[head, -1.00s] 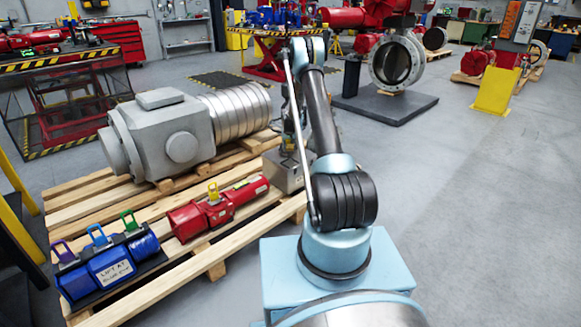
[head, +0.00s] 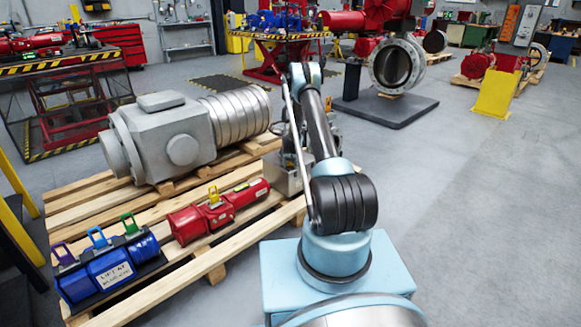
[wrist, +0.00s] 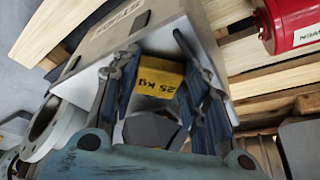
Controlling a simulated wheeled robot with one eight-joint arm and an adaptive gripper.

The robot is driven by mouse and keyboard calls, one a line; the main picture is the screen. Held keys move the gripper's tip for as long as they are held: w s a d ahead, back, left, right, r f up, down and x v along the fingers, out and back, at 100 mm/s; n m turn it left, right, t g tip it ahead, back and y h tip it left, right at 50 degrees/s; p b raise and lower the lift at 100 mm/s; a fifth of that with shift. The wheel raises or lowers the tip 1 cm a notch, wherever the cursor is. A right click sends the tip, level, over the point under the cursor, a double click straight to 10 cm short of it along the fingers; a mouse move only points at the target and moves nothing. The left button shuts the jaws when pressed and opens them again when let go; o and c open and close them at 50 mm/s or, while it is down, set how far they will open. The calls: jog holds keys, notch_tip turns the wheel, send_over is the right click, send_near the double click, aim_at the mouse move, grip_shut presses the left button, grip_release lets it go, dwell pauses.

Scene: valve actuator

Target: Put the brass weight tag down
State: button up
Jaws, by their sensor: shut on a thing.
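The brass weight tag (wrist: 160,80) is a yellow block marked "25 KG" in the wrist view, with its lettering upside down. My gripper (wrist: 155,58) is shut on it, with the dark fingers on both sides. The tag and fingers are in front of the inside of a light grey open box (wrist: 214,62); I cannot tell whether the tag touches the box. In the head view the grey box (head: 287,178) stands at the pallet's right end, partly hidden by my arm. The tag and gripper cannot be made out there.
The wooden pallet (head: 215,258) also bears a large grey actuator (head: 165,145), a red actuator (head: 205,218) with a yellow tag, and a blue actuator (head: 110,268) with coloured lifting tags. A flanged valve (head: 397,65) stands behind. The floor at right is clear.

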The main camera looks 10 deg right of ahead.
jog(key=shift+s+f, duration=0.2)
jog(key=shift+f, duration=0.15)
dwell(0.3)
jog(key=o, duration=1.1)
jog(key=shift+f, duration=0.15)
jog(key=shift+o, duration=0.4)
jog(key=shift+x, duration=0.85)
jog(key=shift+s+a+r, duration=0.1)
jog(key=shift+s+r, duration=0.05)
jog(key=shift+r, duration=0.4)
jog(key=shift+c, duration=0.4)
jog(key=shift+r, duration=0.15)
